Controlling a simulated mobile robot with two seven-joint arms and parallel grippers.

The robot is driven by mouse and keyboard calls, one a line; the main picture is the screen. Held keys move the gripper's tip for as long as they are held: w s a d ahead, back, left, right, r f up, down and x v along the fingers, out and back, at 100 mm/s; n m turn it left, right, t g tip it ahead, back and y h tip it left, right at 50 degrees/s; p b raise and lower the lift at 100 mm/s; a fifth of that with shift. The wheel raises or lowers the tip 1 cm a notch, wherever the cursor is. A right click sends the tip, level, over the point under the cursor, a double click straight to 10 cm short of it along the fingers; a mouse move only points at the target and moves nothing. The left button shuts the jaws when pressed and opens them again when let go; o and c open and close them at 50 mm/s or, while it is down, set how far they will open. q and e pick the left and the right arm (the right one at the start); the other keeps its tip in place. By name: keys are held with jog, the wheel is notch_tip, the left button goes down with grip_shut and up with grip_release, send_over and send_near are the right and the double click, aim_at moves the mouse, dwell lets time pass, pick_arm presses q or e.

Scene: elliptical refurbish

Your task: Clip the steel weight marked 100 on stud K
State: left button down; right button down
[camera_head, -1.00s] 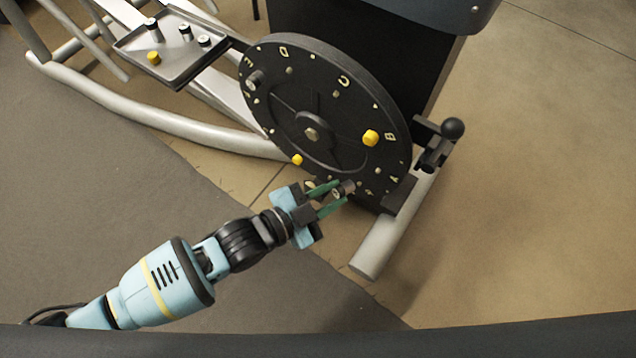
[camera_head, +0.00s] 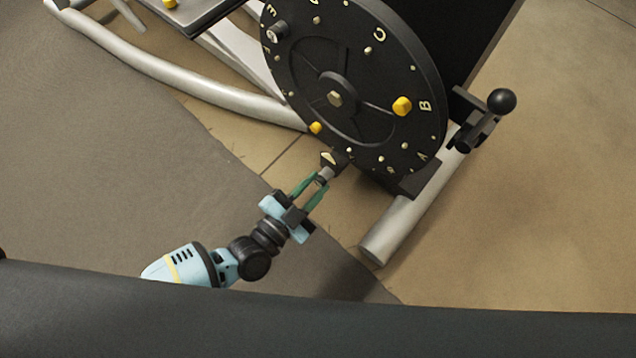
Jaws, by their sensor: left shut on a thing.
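My left gripper (camera_head: 316,188) is shut on a small grey steel weight (camera_head: 326,174) just off the lower left rim of the black lettered wheel (camera_head: 378,78). The held weight overlaps the rim in the picture, and I cannot tell whether it touches. Its marking cannot be read. The letters E, C, B and A show on the wheel; I cannot make out a K. Another steel weight (camera_head: 277,32) sits near the E. My right gripper is not in view.
Yellow pieces sit on the wheel near B (camera_head: 402,106) and at its lower left (camera_head: 316,128). A dark tray (camera_head: 207,18) is partly cut off at top left. A black ball knob (camera_head: 501,101) stands right of the wheel. Pale frame tubes (camera_head: 412,208) run along the floor.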

aim_at(327, 173)
pick_arm(q)
jog(key=shift+w+d, duration=0.1)
jog(key=shift+b+x, duration=0.55)
jog(key=shift+x, duration=0.45)
jog(key=shift+b+x, duration=0.7)
jog(key=shift+x, duration=0.45)
jog(key=shift+w+d, duration=0.25)
jog(key=shift+w, duration=0.05)
jog(key=shift+w+d+b, duration=0.15)
jog(key=shift+w+b, duration=0.05)
jog(key=shift+b, duration=0.15)
jog(key=shift+w+d, duration=0.15)
jog(key=shift+w, duration=0.15)
jog(key=shift+w+d, duration=0.15)
